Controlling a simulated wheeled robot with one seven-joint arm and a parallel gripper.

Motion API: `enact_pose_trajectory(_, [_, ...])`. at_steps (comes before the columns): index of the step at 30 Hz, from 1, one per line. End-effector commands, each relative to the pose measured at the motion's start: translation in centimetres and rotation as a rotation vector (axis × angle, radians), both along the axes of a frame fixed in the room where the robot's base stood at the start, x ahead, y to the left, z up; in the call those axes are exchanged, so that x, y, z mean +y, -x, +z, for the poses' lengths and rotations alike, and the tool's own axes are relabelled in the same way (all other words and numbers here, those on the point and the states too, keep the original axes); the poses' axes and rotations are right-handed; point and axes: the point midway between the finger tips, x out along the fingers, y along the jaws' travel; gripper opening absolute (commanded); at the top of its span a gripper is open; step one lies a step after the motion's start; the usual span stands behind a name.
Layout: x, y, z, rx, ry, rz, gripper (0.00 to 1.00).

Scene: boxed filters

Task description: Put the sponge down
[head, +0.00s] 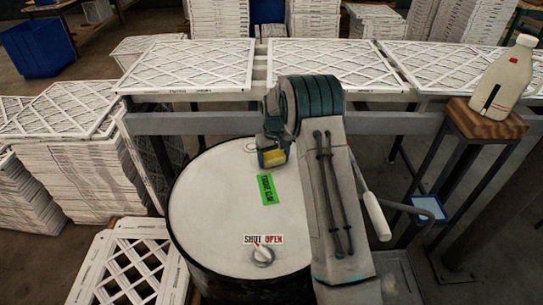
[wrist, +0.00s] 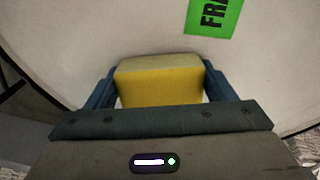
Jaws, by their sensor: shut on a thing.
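The sponge is a small yellow block (wrist: 158,86), with a duller greyish-tan strip along its far edge. My gripper (wrist: 158,92) is shut on it, with one blue finger on each side in the wrist view. In the head view my gripper (head: 272,157) is over the white round top of a drum (head: 215,205), and the yellow sponge (head: 274,158) shows between the fingers. I cannot tell whether the sponge touches the drum top or is held above it.
A green label (head: 267,189) and a SHUT/OPEN dial (head: 263,255) are on the drum top. Framed filters (head: 190,65) lie along the rack behind. A white bottle (head: 503,75) stands on a wooden stool (head: 485,122) at the right. The drum's left part is clear.

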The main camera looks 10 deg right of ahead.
Motion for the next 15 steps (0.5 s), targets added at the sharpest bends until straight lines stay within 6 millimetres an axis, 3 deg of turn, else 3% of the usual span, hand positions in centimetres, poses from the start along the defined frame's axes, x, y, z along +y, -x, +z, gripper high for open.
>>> enact_pose_trajectory(9, [-0.01,-0.02,-0.39,-0.001,0.0,0.0,0.55])
enact_pose_trajectory(10, [-0.01,-0.02,-0.37,-0.001,0.0,0.0,0.79])
enact_pose_trajectory(12, [-0.02,-0.02,-0.26,-0.001,0.0,0.0,0.98])
enact_pose_trajectory(15, [-0.02,-0.01,-0.26,-0.001,0.0,0.0,0.98])
